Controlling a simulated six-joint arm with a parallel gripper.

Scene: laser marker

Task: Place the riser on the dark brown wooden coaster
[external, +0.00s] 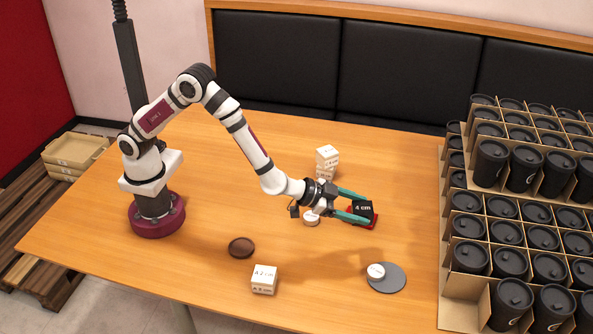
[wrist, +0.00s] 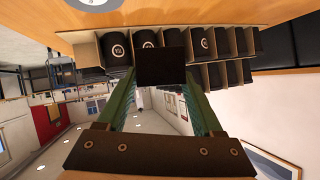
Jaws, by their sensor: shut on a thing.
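The riser, a black block marked "4 cm" (external: 363,209), is between the green fingers of my gripper (external: 360,206), right of the table's middle. My gripper is shut on it and reaches out sideways. In the wrist view the riser (wrist: 161,66) shows as a dark square between the fingertips (wrist: 161,78). A red pad (external: 369,224) shows just below the riser; I cannot tell if they touch. The dark brown wooden coaster (external: 241,247) lies bare on the table, to the left and nearer the front than my gripper.
A white block stack (external: 327,160) stands behind my gripper. A small round white item (external: 311,218) is under my wrist. A white "A 2 cm" block (external: 264,281) stands near the coaster. A grey disc (external: 392,284) bears a white round piece (external: 376,271). Boxed black cups (external: 507,238) fill the right.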

